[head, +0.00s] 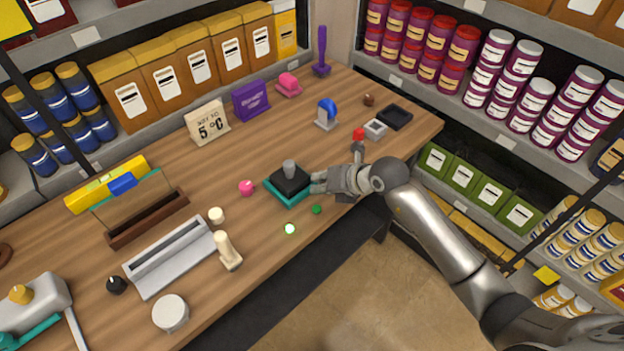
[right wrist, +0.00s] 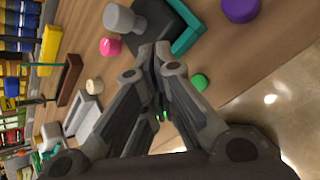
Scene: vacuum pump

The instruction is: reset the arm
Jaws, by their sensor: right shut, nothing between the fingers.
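My right arm (head: 440,235) comes in from the right over the wooden table. Its gripper (head: 318,182) is at the right side of a black block with a grey knob (head: 289,178) on a teal base (head: 280,195). In the right wrist view the gripper (right wrist: 150,55) has its fingertips together with nothing between them. The black block with its grey knob (right wrist: 125,18) and the teal edge (right wrist: 190,35) lie just beyond the fingertips there. I cannot tell whether they touch. My left gripper is in neither view.
A pink knob (head: 246,187), a green button (head: 317,209) and a lit green-white button (head: 290,229) are near the teal base. A grey tray (head: 170,257) and a cream lever (head: 228,251) are at left. A red-topped switch (head: 358,135) stands behind the gripper. Stocked shelves border the table.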

